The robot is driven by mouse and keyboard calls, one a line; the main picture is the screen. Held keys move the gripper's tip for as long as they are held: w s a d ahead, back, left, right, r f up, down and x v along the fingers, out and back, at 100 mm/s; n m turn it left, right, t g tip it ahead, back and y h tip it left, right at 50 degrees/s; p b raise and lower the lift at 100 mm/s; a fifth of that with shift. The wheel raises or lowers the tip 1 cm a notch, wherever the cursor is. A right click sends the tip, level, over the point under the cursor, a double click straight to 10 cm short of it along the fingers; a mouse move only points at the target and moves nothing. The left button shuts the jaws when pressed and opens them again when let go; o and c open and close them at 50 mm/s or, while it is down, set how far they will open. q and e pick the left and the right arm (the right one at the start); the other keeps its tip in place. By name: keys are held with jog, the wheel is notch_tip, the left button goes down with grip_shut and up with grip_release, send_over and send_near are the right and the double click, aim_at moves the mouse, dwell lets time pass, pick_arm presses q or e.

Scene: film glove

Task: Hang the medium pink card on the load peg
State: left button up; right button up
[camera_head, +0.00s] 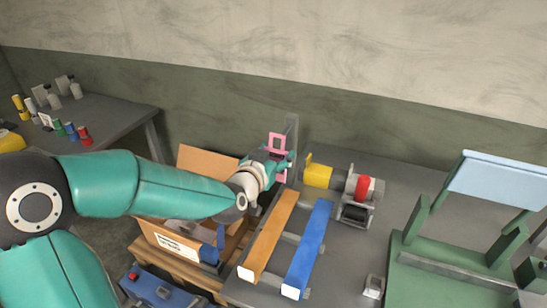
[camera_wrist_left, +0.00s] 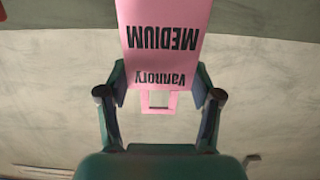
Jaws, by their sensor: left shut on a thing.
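The pink card (camera_head: 276,141) is at the end of my left arm, in front of a grey upright post (camera_head: 293,128) by the back wall. My left gripper (camera_head: 278,160) is shut on the card. In the left wrist view the card (camera_wrist_left: 165,50) sits between the fingers of my left gripper (camera_wrist_left: 160,82), with "MEDIUM" and "vannory" upside down and a square opening in its narrow end. I cannot make out the load peg or whether the card touches the post. My right gripper is not in view.
An open cardboard box (camera_head: 205,160) stands below my left arm. An orange bar (camera_head: 268,235) and a blue bar (camera_head: 308,248) lie on the grey bench. A yellow and red motor unit (camera_head: 345,183) is behind them. A green stand (camera_head: 450,265) is at the right.

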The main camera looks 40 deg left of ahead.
pick_arm(q)
jog(key=x, duration=0.5)
jog(key=shift+w+a, duration=0.1)
jog(key=shift+w, duration=0.05)
jog(key=shift+w+f, duration=0.1)
jog(key=shift+f, duration=0.05)
dwell(0.4)
dwell(0.5)
jog(key=o, duration=0.8)
jog(key=v, duration=1.2)
